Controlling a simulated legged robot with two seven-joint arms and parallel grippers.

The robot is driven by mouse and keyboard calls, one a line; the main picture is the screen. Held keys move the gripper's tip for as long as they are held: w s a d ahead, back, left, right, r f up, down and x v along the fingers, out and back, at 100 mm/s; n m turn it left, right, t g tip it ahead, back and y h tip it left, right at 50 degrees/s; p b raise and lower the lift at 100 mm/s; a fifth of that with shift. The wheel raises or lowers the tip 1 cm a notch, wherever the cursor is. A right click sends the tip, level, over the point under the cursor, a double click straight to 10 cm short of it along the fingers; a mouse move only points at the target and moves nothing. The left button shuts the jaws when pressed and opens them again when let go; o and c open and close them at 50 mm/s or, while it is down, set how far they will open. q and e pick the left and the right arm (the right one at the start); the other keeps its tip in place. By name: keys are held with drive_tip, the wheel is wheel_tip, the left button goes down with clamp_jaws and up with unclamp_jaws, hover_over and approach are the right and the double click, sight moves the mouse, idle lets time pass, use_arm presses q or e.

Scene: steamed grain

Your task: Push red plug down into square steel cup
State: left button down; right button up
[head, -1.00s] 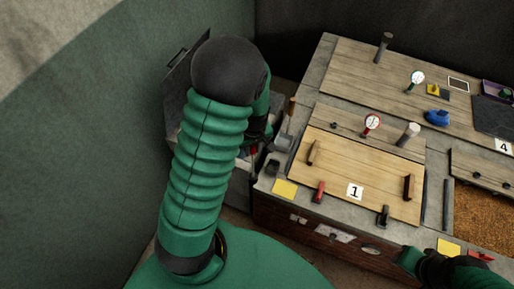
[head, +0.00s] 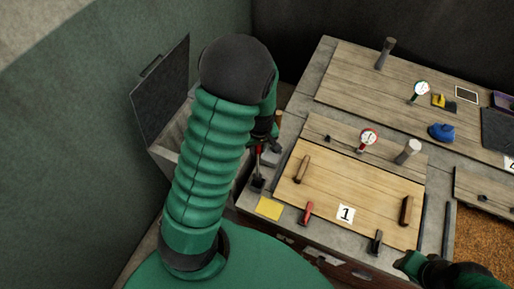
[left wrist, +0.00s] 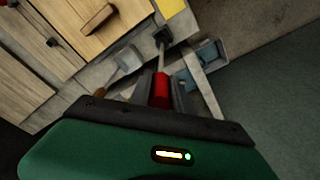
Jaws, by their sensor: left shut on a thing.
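My left gripper (left wrist: 160,97) is shut on a red plug (left wrist: 160,88), low at the left corner of the bench. The red plug also shows small beside my left wrist in the head view (head: 261,150). A thin pale rod runs from the red plug's end towards a small dark square block (left wrist: 161,36) on the bench corner; I cannot tell whether they are joined. A blue-grey square open box (left wrist: 208,53), perhaps the square steel cup, lies beside the bench edge, apart from the plug. My right gripper (head: 432,268) is at the lower right edge, its fingers unclear.
A grey-headed mallet (left wrist: 129,58) lies near my left gripper.

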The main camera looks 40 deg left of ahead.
use_arm(q)
drive_tip(key=shift+w, duration=0.15)
drive_tip(key=shift+s+d+r, duration=0.2)
drive_tip(key=shift+s+d, duration=0.25)
drive_tip(key=shift+s, duration=0.1)
drive_tip(key=shift+a, duration=0.15)
use_arm(e)
drive_tip(key=shift+s+d+r, duration=0.1)
drive_tip(key=shift+s+r, duration=0.05)
drive_tip(key=shift+r, duration=0.15)
use_arm(q)
drive_tip(key=shift+r+p, duration=0.1)
drive_tip(key=shift+p, duration=0.2)
use_arm(e)
drive_tip(key=shift+s+r, duration=0.1)
drive_tip(key=shift+r, duration=0.05)
use_arm(q)
drive_tip(key=shift+w, duration=0.1)
use_arm(e)
drive_tip(key=shift+d, duration=0.2)
